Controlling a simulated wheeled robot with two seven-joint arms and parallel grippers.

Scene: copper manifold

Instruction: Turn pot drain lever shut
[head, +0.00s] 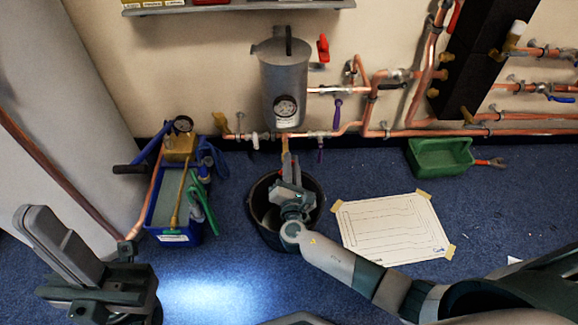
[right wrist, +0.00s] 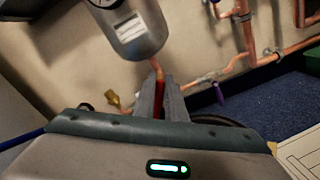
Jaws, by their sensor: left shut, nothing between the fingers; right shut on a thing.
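The grey metal pot (head: 283,75) with a round gauge hangs on the wall; its underside also shows in the right wrist view (right wrist: 140,40). A short copper drain pipe (head: 284,144) comes down from its bottom. The red drain lever (right wrist: 159,82) shows between the fingers of my right gripper (right wrist: 159,92), which is shut on it just below the pot. In the head view my right gripper (head: 288,165) is over the black bucket (head: 254,212), and the lever is hidden there. My left gripper (head: 38,218) is shut and empty, low at the left.
A blue tool box (head: 172,238) with a gauge pump stands left of the bucket. Copper pipes (head: 430,133) with several valves run along the wall. A green tray (head: 438,160) and a taped paper drawing (head: 392,228) lie to the right. Blue floor is free at lower left.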

